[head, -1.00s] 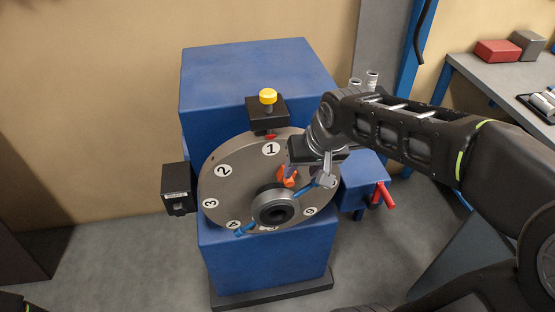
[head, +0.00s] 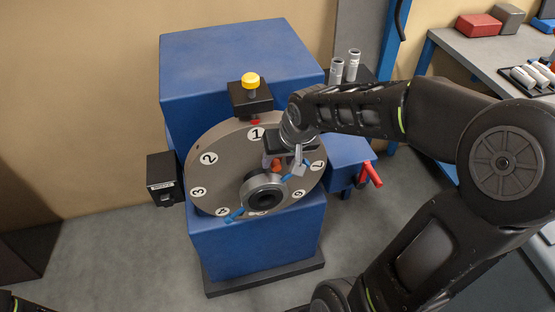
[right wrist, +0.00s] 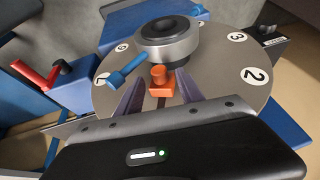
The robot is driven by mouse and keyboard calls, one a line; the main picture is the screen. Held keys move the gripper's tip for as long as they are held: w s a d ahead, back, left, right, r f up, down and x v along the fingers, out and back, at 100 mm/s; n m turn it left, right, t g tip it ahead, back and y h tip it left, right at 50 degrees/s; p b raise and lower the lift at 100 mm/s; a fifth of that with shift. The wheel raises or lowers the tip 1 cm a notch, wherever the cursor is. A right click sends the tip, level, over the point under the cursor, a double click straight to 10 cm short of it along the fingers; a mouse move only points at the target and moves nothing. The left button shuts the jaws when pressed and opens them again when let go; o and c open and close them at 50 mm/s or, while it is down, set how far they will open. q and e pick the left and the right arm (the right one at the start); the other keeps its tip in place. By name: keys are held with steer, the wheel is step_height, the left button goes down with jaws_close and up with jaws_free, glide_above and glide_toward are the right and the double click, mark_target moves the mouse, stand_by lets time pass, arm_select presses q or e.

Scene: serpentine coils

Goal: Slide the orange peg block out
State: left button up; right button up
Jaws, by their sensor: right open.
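The orange peg block (head: 277,163) sits on the face of the round grey disc (head: 222,147), just above the central hub (head: 264,192). In the right wrist view the orange block (right wrist: 160,83) has a round peg on top and sits at a slot in the disc. My right gripper (head: 276,160) is at the block in the head view, partly hiding it. In the right wrist view its two fingers stand open, one on each side of the block, with gaps visible between. My left gripper is not in view.
Blue handles (head: 234,215) stick out from the hub, one close beside the orange block. A yellow knob on a black block (head: 250,98) stands above the disc. A black box (head: 164,178) is at its left, a red handle (head: 371,174) at its right. A workbench (head: 463,55) stands behind right.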

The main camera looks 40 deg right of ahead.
steer(key=shift+x, duration=0.9)
steer(key=shift+c, duration=0.5)
jaws_close()
steer(key=shift+r, duration=0.1)
